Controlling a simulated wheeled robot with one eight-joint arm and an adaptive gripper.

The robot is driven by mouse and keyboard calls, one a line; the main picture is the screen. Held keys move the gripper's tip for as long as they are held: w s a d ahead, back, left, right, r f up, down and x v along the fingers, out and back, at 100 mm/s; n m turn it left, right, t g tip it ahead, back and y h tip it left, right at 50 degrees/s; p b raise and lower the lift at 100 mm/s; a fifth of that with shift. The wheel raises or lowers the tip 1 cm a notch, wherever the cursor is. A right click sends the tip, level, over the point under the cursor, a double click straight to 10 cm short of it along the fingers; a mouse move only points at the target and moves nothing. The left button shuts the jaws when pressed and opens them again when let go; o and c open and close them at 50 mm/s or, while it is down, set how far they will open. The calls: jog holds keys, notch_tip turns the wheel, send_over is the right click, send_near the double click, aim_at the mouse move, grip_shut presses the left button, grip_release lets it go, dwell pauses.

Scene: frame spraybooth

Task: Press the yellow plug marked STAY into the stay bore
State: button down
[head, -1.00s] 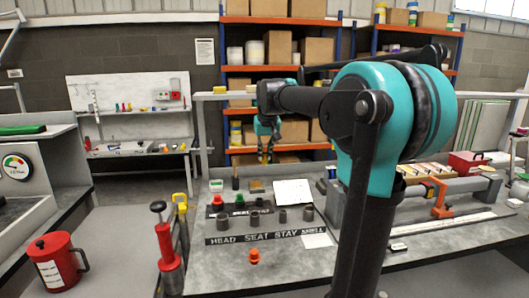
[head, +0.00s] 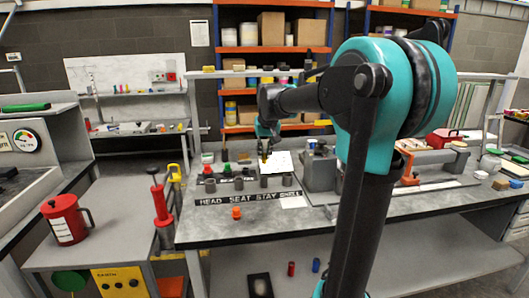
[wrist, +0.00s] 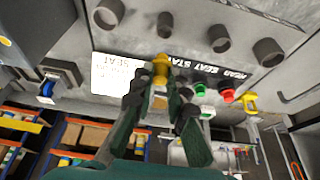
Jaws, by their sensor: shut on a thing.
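My gripper (head: 265,148) is shut on the yellow plug (head: 264,158), above the workbench and in front of the white paper sheet. In the wrist view the yellow plug (wrist: 160,68) sits between my fingertips (wrist: 160,82); its marking cannot be read. The stay bore (head: 264,181) is the third grey tube from the left behind the printed strip, with STAY on the strip in front. In the head view the plug appears above and behind this bore, apart from it. The stay bore also shows in the wrist view (wrist: 165,24).
The other grey tubes stand beside it, such as the seat tube (head: 239,183). A red plug (head: 208,171) and a green plug (head: 227,170) stand behind. A grey block (head: 319,173) is at right.

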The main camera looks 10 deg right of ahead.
aim_at(265, 160)
jog(key=shift+f, duration=2.35)
jog(key=shift+f, duration=1.3)
jog(key=c, duration=1.4)
grip_release()
jog(key=shift+c, duration=0.2)
jog(key=v, duration=1.2)
